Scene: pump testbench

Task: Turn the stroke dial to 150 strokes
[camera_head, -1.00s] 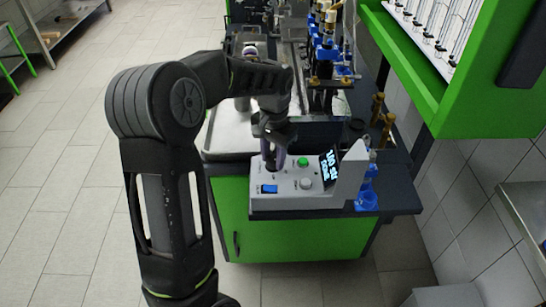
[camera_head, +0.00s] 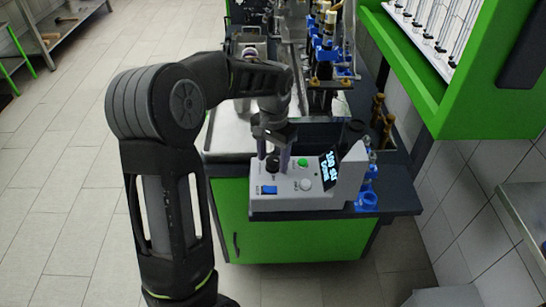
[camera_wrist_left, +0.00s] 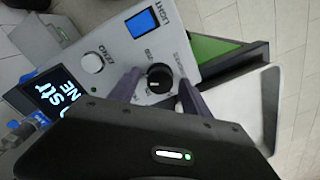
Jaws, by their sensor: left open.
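The grey control box (camera_head: 300,203) stands on the bench with a tilted display (camera_head: 329,169) that appears to read "150 str", with a second line below that looks like "DONE". The black stroke dial (camera_head: 272,166) is on its top face; in the left wrist view the dial (camera_wrist_left: 159,78) shows a white pointer mark. My left gripper (camera_head: 273,159) is open, with one finger on each side of the dial. In the left wrist view the fingers of my left gripper (camera_wrist_left: 157,88) stand apart from the knob, with gaps on both sides. My right gripper is not in view.
A green button (camera_head: 302,162), a white round button (camera_head: 306,184) and a blue light switch (camera_head: 269,190) sit close to the dial. Blue fittings (camera_head: 368,200) stand right of the box. A green-framed cabinet (camera_head: 440,100) is at the upper right.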

